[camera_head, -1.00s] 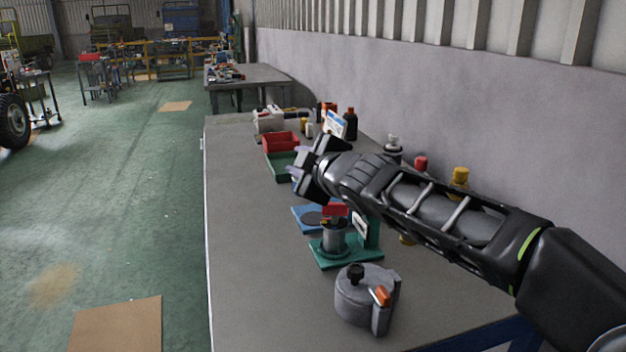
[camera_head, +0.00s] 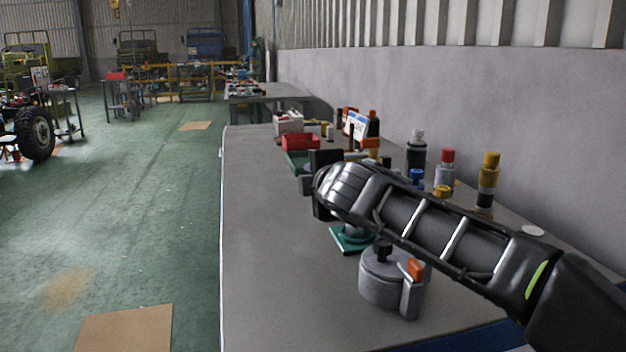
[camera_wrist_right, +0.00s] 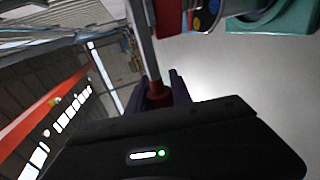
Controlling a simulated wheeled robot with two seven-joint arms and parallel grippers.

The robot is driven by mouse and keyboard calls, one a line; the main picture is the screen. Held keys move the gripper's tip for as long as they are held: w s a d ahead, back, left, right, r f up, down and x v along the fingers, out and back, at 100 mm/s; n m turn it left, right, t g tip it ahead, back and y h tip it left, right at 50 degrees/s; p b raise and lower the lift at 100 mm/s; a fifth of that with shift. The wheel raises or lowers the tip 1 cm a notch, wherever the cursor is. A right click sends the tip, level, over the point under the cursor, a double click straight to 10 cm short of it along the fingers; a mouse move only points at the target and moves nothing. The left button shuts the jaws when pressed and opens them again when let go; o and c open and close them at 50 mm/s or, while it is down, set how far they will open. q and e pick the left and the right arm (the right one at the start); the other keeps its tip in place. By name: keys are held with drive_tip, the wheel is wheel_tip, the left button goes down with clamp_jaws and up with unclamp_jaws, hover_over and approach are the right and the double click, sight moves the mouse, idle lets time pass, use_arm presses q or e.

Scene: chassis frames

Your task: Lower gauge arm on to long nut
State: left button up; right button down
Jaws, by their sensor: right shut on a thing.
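My right gripper (camera_wrist_right: 158,92) is shut on a red knob (camera_wrist_right: 157,97) at the end of a thin grey bar (camera_wrist_right: 144,45), apparently the gauge arm. Its fingers stand on both sides of the knob in the right wrist view. In the head view my right gripper (camera_head: 322,182) is above the bench, and its arm hides most of the gauge. The gauge's green base (camera_head: 345,240) shows below the wrist, and a teal part (camera_wrist_right: 290,16) shows at the top of the wrist view. I cannot make out the long nut. My left gripper is not in view.
A grey round canister (camera_head: 382,282) with an orange-tipped lever stands in front of the gauge on the bench (camera_head: 265,260). Bottles (camera_head: 487,180) stand along the wall. Red (camera_head: 300,142) and green bins are farther back. The bench's left side is clear.

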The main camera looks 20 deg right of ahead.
drive_tip(key=c, duration=1.1)
unclamp_jaws()
drive_tip(key=shift+c, duration=0.2)
drive_tip(key=shift+s+r, duration=0.1)
drive_tip(key=p+v, duration=0.1)
drive_tip(key=v, duration=0.6)
drive_tip(key=shift+s, duration=0.3)
drive_tip(key=shift+a, duration=0.1)
